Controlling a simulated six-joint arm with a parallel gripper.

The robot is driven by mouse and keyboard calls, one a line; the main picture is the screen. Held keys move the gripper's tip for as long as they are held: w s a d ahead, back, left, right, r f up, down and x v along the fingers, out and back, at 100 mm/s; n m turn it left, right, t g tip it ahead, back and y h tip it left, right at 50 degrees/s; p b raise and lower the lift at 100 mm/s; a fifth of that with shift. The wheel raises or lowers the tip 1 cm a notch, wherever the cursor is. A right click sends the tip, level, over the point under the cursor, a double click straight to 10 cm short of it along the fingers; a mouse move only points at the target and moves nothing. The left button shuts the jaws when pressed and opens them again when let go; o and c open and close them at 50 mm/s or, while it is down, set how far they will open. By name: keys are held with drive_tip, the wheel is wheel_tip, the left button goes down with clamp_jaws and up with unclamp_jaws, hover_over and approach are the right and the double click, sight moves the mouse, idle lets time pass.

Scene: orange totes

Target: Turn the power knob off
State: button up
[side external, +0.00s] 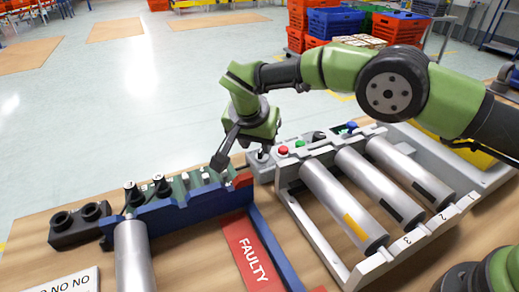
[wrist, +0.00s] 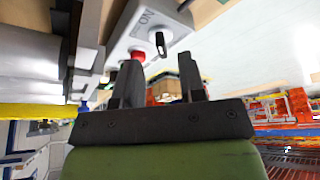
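The power knob (wrist: 160,43) is a small dark knob on the light grey control panel (wrist: 135,30), with "ON" lettering beside it, upside down in the wrist view. In the side external view the knob (side external: 262,155) sits at the panel's left end, partly hard to make out under my gripper. My gripper (side external: 241,155) is over that end of the panel. In the wrist view my gripper (wrist: 160,64) is open, with its two dark fingers apart and nothing between them. The knob shows just beyond the fingertips, roughly centred between them; contact cannot be told.
Grey cylinders (side external: 345,208) lie in front. A blue fixture (side external: 195,207) and a red "FAULTY" bin (side external: 250,250) stand left.

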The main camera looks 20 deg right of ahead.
sight(260, 152)
drive_tip(key=shift+x, duration=2.1)
drive_tip(key=shift+c, duration=0.2)
clamp_jaws()
